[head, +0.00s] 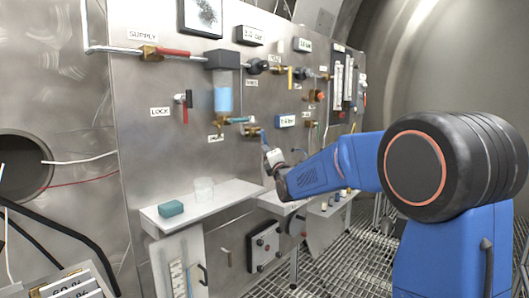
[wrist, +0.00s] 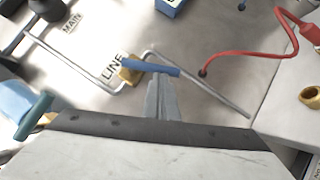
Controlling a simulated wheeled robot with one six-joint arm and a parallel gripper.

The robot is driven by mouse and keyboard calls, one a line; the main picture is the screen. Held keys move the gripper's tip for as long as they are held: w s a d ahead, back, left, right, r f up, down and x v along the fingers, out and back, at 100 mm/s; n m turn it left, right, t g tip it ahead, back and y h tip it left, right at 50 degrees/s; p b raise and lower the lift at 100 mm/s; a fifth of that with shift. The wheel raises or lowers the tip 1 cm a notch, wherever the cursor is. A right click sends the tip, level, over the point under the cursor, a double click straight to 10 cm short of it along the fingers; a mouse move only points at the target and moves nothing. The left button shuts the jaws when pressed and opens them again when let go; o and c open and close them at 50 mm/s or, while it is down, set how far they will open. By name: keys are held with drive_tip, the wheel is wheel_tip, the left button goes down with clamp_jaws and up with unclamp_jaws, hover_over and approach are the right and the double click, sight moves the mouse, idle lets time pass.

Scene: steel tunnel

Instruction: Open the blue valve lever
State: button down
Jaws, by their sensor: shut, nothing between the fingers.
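The blue valve lever (wrist: 150,67) is in the upper middle of the wrist view. It is a short bar on a brass valve body (wrist: 129,76), lying crosswise to the thin pipe there, beside a LINE label. In the head view the brass valve (head: 253,132) shows on the panel, with the lever largely lost behind or beside my gripper. My gripper (wrist: 160,84) is shut and empty. Its fingertips are just below the lever's right half in the wrist view; I cannot tell whether they touch it. In the head view my gripper (head: 270,156) is close to the panel.
A teal lever (wrist: 33,117) is at the left of the wrist view. A red hose (wrist: 270,52) curves at the right. Grating floor is open at right.

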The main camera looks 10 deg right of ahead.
drive_tip(key=w+d+r+n+y, duration=0.1)
drive_tip(key=w+d+n+y, duration=0.1)
drive_tip(key=n+y, duration=0.4)
drive_tip(key=w+d+r+n+y, duration=0.1)
drive_tip(key=d+n+y, duration=0.2)
drive_tip(key=n, duration=0.9)
drive_tip(key=y, duration=0.2)
drive_tip(key=shift+w+r+y, duration=0.4)
drive_tip(key=shift+d+r, duration=0.1)
